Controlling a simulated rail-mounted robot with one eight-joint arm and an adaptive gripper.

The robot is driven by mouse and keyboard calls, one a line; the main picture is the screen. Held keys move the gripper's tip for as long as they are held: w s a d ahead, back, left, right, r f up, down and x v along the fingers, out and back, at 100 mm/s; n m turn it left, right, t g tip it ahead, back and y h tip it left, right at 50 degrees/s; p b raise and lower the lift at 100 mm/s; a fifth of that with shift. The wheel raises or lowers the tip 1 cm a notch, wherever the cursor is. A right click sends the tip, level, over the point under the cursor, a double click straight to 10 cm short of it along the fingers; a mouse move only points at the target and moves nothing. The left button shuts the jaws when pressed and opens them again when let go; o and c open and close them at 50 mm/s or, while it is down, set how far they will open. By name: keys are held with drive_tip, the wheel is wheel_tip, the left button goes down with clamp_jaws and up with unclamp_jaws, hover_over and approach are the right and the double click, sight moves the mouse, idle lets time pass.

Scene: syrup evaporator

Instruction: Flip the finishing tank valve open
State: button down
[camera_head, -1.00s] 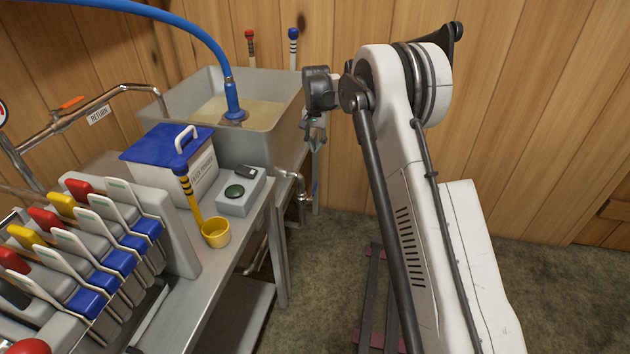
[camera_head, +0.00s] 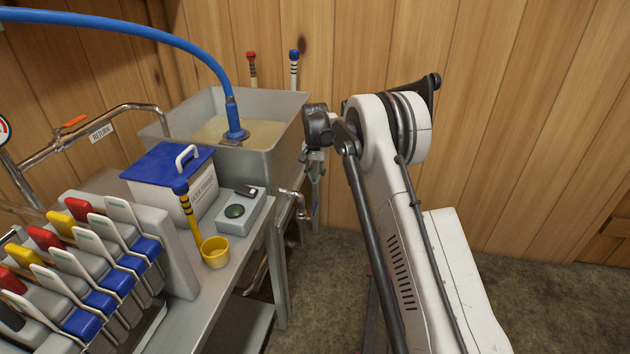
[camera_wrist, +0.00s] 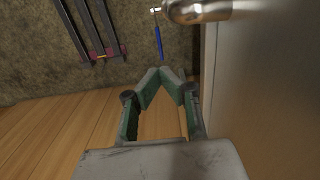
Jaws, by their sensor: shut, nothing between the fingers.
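The finishing tank (camera_head: 262,150) is a grey metal basin holding pale brown liquid, at the back centre of the head view. A metal outlet pipe (camera_head: 298,203) comes out low at its right front. In the wrist view a pipe end (camera_wrist: 200,10) shows at the top, with a blue valve handle (camera_wrist: 159,42) on a thin metal stem just to its left. My gripper (camera_wrist: 160,72) is shut and empty, its fingertips just below the blue handle in the picture; contact cannot be told. In the head view my gripper (camera_head: 317,178) is beside the tank's right wall, partly hidden by my arm.
A blue hose (camera_head: 160,35) runs into the tank. A metal bench on the left holds a blue-lidded box (camera_head: 165,165), a yellow ladle (camera_head: 215,252), a grey button box (camera_head: 240,212) and a lever rack (camera_head: 175,255). A wooden wall stands behind; floor is open at right.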

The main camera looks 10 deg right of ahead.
sight(316, 205)
wheel_tip(316, 205, down, 11)
drive_tip(key=b, duration=0.3)
drive_tip(key=shift+w+d+f, duration=0.1)
drive_tip(key=shift+w+f, duration=0.1)
drive_tip(key=shift+f, duration=0.25)
idle(0.8)
drive_tip(key=shift+w+f+b, duration=0.1)
drive_tip(key=shift+f+b, duration=0.2)
drive_tip(key=shift+b, duration=0.05)
drive_tip(key=shift+w+d+f+b, duration=0.15)
drive_tip(key=shift+f+b, duration=0.25)
drive_tip(key=shift+f, duration=0.6)
drive_tip(key=shift+f+b, duration=0.4)
drive_tip(key=shift+f, duration=0.65)
drive_tip(key=shift+r, duration=0.1)
